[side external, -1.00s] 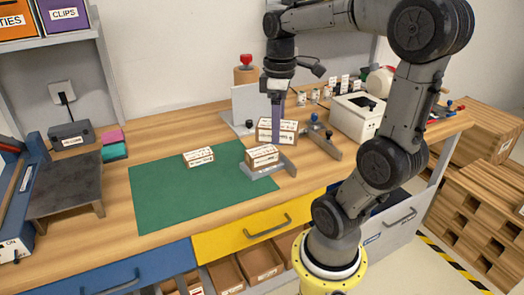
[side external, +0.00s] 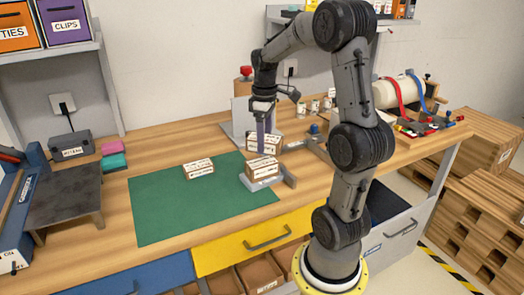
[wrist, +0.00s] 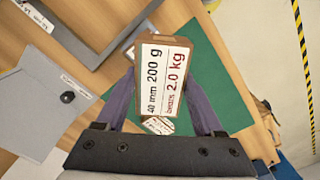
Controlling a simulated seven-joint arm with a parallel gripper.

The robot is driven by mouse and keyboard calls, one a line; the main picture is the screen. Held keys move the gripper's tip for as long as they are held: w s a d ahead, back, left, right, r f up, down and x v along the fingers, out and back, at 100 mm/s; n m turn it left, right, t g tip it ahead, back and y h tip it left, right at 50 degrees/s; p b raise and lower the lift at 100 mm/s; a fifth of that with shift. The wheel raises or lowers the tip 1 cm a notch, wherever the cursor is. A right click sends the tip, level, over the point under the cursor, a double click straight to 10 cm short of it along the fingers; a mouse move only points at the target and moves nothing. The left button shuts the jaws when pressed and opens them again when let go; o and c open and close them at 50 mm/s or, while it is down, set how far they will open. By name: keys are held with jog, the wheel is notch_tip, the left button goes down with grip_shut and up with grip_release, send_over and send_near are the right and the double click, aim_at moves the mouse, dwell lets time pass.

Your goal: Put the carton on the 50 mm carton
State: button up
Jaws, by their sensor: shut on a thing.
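My gripper (side external: 263,150) is shut on a brown carton (side external: 274,141) with a white label, behind the front carton in the side view. In the wrist view the held carton (wrist: 160,82) sits between the two purple fingers and its label reads 40 mm, 200 g and 2.0 kg. A second carton (side external: 262,170) sits on a grey plate at the right edge of the green mat. A third carton (side external: 198,169) lies on the mat. A carton's label (wrist: 158,125) shows below the held one in the wrist view. I cannot read which carton is 50 mm.
The green mat (side external: 165,215) is mostly bare. A grey upright plate (side external: 239,118) and a wooden post with a red knob (side external: 246,72) stand behind. A dark raised platform (side external: 70,187) is at left. Small jars (side external: 315,107) stand at the back.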

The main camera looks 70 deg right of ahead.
aim_at(262, 161)
jog(key=shift+w+d+f, duration=0.3)
jog(key=shift+d+f, duration=0.05)
jog(key=shift+f, duration=0.2)
jog(key=shift+w+d+f, duration=0.15)
jog(key=shift+f, duration=0.85)
jog(key=shift+w+d+f, duration=0.1)
jog(key=shift+f, duration=0.85)
jog(key=shift+f, duration=0.15)
jog(key=o, duration=1.6)
jog(key=shift+c, duration=0.2)
